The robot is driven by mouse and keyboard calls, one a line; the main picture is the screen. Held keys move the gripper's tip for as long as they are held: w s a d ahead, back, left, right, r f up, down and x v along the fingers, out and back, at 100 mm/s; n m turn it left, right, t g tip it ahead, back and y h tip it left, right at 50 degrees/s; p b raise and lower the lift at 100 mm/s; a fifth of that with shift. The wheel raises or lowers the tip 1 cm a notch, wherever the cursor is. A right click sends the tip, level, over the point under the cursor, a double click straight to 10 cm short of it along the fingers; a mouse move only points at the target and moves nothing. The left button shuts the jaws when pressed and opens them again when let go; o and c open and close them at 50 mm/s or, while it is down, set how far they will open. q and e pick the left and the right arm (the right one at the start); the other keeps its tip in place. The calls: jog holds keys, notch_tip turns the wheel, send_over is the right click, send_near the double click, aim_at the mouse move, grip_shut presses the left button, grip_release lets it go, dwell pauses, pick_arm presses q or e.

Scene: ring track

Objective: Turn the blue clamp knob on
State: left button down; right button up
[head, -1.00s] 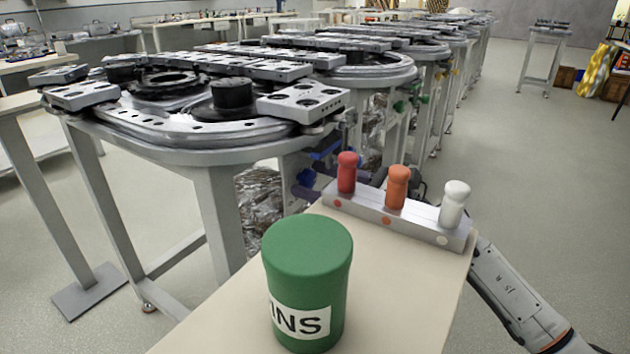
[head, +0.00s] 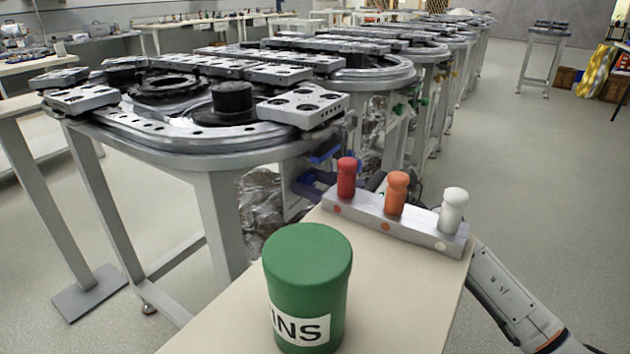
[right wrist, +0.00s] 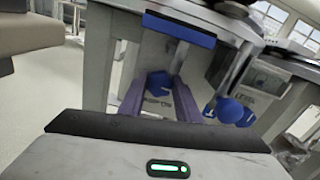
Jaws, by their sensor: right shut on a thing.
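In the right wrist view a dark blue knob (right wrist: 157,82) sits on a pale panel (right wrist: 154,54) under the ring track table, with a partly hidden label below it. My right gripper (right wrist: 159,90) has its two purplish fingers on either side of this knob and is shut on it. In the head view my right gripper (head: 308,186) is small and partly hidden behind the near table, beside the track's leg; the knob cannot be made out there. My left gripper is not in view.
A second blue knob (right wrist: 232,111) is just right of my fingers, near a labelled plate (right wrist: 270,82). A blue bar (right wrist: 180,29) lies above. The near table (head: 395,290) carries a green canister (head: 307,275) and a rack (head: 400,225) with red, orange and white pegs.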

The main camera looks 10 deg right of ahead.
jog(key=shift+r+m+p, duration=0.2)
jog(key=shift+m+p, duration=0.15)
jog(key=shift+m, duration=0.05)
jog(key=m+p, duration=0.4)
jog(key=shift+d, duration=0.1)
jog(key=shift+m+p, duration=0.9)
jog(key=shift+m, duration=0.1)
jog(key=m+p, duration=0.3)
jog(key=shift+w+m, duration=0.1)
jog(key=shift+m, duration=0.3)
jog(key=m+p, duration=0.2)
jog(key=shift+f+m, duration=0.1)
jog(key=shift+m, duration=0.2)
jog(key=shift+f+m+p, duration=0.1)
jog(key=shift+m+p, duration=0.6)
jog(key=shift+m, duration=0.4)
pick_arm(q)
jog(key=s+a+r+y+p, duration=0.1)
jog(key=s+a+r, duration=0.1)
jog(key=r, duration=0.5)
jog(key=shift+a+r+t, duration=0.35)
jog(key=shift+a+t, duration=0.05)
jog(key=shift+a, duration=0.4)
pick_arm(e)
jog(key=shift+f+m, duration=0.1)
jog(key=shift+m, duration=0.8)
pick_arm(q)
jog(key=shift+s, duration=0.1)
